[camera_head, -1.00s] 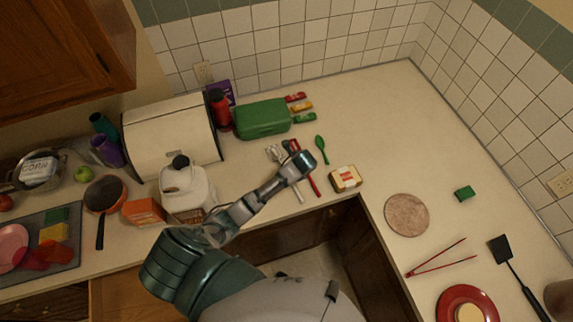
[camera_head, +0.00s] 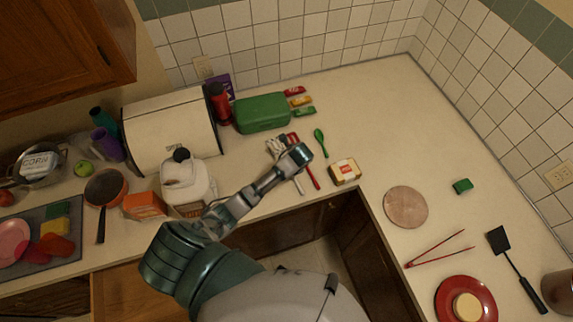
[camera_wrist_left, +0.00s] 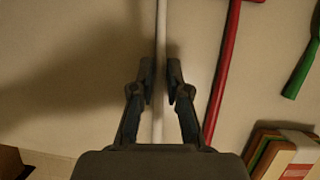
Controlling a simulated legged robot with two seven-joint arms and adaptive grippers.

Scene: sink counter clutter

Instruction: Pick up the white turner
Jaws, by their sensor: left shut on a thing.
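The white turner lies on the counter in the head view, its thin handle (camera_head: 299,186) showing below my left wrist and its pale head (camera_head: 275,146) at the upper left. My left gripper (camera_wrist_left: 160,84) has its two fingers on either side of the white handle (camera_wrist_left: 161,35) in the left wrist view, shut on it. The fingertips are hidden under my wrist in the head view. I cannot tell whether the turner is clear of the counter. My right gripper is not in view.
A red utensil (camera_wrist_left: 222,75) lies close to the right of the handle. A green spoon (camera_head: 320,140) and a small labelled package (camera_head: 344,170) lie further right. A white jug (camera_head: 186,185) stands left of my arm. A green case (camera_head: 262,112) sits behind.

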